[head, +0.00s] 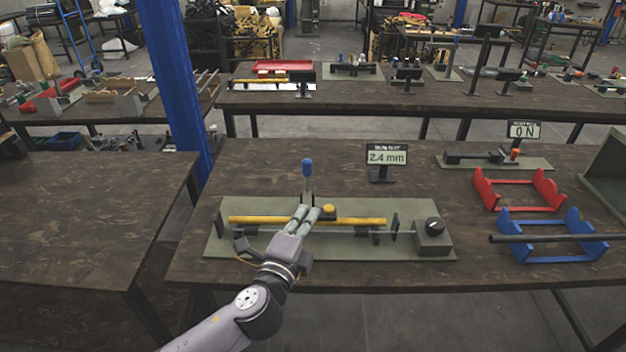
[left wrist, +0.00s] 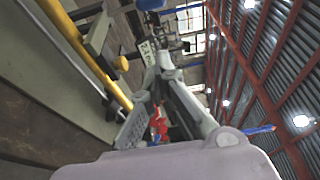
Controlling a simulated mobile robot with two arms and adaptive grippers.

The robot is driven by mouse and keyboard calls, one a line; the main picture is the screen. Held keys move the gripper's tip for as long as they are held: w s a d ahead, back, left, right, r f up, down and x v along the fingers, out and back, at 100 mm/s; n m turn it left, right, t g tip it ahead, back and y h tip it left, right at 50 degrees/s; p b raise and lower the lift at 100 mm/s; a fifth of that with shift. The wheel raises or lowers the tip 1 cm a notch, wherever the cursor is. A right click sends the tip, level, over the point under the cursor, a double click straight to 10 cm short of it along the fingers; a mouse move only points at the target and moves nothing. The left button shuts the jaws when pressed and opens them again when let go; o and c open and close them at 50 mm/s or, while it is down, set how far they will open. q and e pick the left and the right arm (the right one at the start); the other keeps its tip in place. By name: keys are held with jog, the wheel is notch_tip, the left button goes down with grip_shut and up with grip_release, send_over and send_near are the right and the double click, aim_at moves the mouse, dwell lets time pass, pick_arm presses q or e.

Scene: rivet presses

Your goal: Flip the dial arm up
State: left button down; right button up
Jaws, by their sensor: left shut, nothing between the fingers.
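A grey-green plate (head: 215,240) on the table carries a long yellow bar (head: 355,222), a thin metal rod and a grey block with a black knob (head: 434,226). An upright lever with a blue knob (head: 307,165) stands behind the bar. A yellow button-like piece (head: 328,209) sits at the bar's middle; it also shows in the left wrist view (left wrist: 121,63). I cannot tell for sure which part is the dial arm. My left gripper (head: 307,209) is shut and empty, its fingertips over the bar just in front of the lever. Whether it touches anything is unclear. My right gripper is out of view.
A display (head: 387,155) reading 2.4 mm stands behind the plate. A red cradle (head: 517,190) and a blue cradle (head: 560,240) with a dark rod stand to the right. Another display (head: 523,130) reads ON. A bare table (head: 80,220) and blue post (head: 175,70) are at left.

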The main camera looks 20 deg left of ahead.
pick_arm(q)
jog(key=shift+w, duration=0.15)
jog(key=w+p, duration=0.2)
jog(key=w, duration=0.8)
jog(key=shift+w+d, duration=0.1)
jog(key=shift+d, duration=0.05)
jog(key=shift+w+a+f+p, duration=0.15)
jog(key=shift+w+a+p, duration=0.3)
jog(key=shift+w+a, duration=0.9)
jog(key=shift+s, duration=0.1)
